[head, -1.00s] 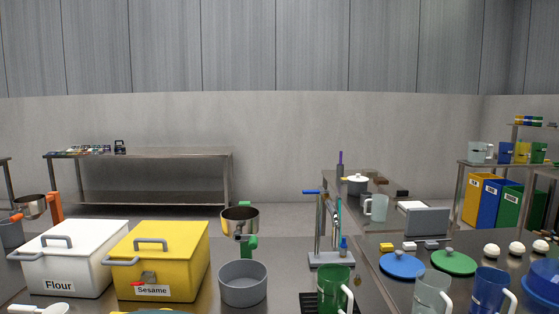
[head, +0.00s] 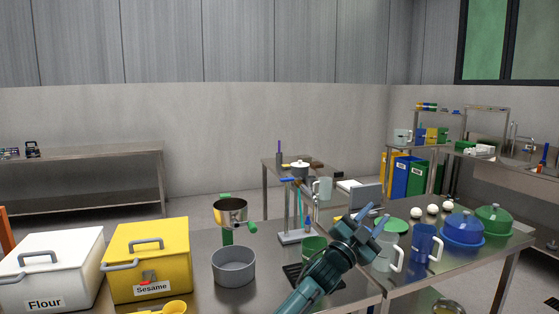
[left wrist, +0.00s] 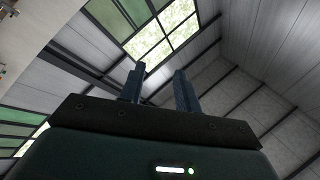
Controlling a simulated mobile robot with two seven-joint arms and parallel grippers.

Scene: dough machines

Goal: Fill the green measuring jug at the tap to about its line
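A green jug (head: 314,246) stands on the near metal table, partly hidden behind my left arm. Its handle and any line on it are not visible. My left gripper (head: 374,214) is raised in front of the tables, to the right of the jug and apart from it. In the left wrist view its two fingers (left wrist: 159,70) are apart with nothing between them. A thin tap-like spout (head: 513,135) shows at the sink counter at the far right. My right gripper is not in view.
A grey pot (head: 234,267), a yellow Sesame bin (head: 148,262) and a white Flour bin (head: 52,270) stand left of the jug. A stand with a blue lever (head: 290,181) is behind it. A clear jug (head: 388,250) and a blue jug (head: 425,243) stand to the right.

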